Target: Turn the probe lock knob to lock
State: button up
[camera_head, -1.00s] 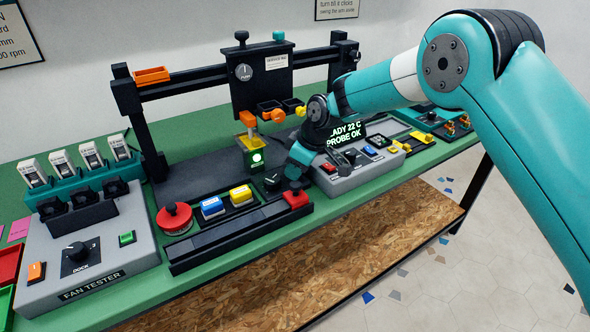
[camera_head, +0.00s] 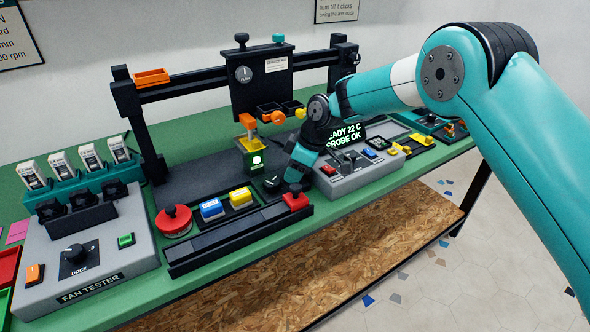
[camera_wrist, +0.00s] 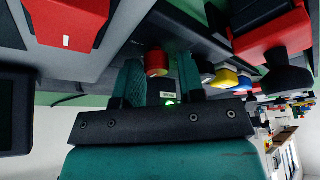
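A black knob with a white mark (camera_head: 272,182) stands on the printer's bed end, just left of my gripper in the head view. It carries no label I can read, so I cannot confirm it is the probe lock knob. My gripper (camera_head: 293,178) points down beside it, above a red block (camera_head: 296,201). In the wrist view the teal fingers (camera_wrist: 163,85) are apart, with nothing visibly held. A red round part with a yellowish edge (camera_wrist: 157,62) shows in line with the gap; its distance is unclear.
The grey console (camera_head: 345,182) with a screen reading "PROBE OK" stands close right of my gripper. Blue (camera_head: 212,209) and yellow (camera_head: 240,195) buttons and a red round button (camera_head: 174,220) lie left. The black gantry carriage (camera_head: 262,80) hangs behind.

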jog(key=shift+d+r, duration=0.1)
jog(key=shift+r, duration=0.05)
jog(key=shift+d+r, duration=0.1)
jog(key=shift+r, duration=0.2)
jog(key=b+v, duration=0.1)
jog(key=v, duration=1.5)
jog(key=shift+r, duration=0.2)
jog(key=shift+s+d, duration=0.1)
jog(key=shift+s, duration=0.05)
jog(key=s+d+r+m+p, duration=0.1)
jog(key=s+d+r+m, duration=0.15)
jog(key=s, duration=0.65)
jog(key=s+d+r+m, duration=0.2)
jog(key=s+d+r, duration=0.15)
jog(key=s, duration=0.55)
jog(key=s+d+f+m, duration=0.1)
jog(key=s+d+m, duration=0.1)
jog(key=s, duration=0.6)
jog(key=s+d+f+m+p, duration=0.1)
jog(key=s+d+m, duration=0.1)
jog(key=s, duration=0.7)
jog(key=shift+d+f+g, duration=0.25)
jog(key=shift+f+g, duration=0.05)
jog(key=shift+f, duration=0.05)
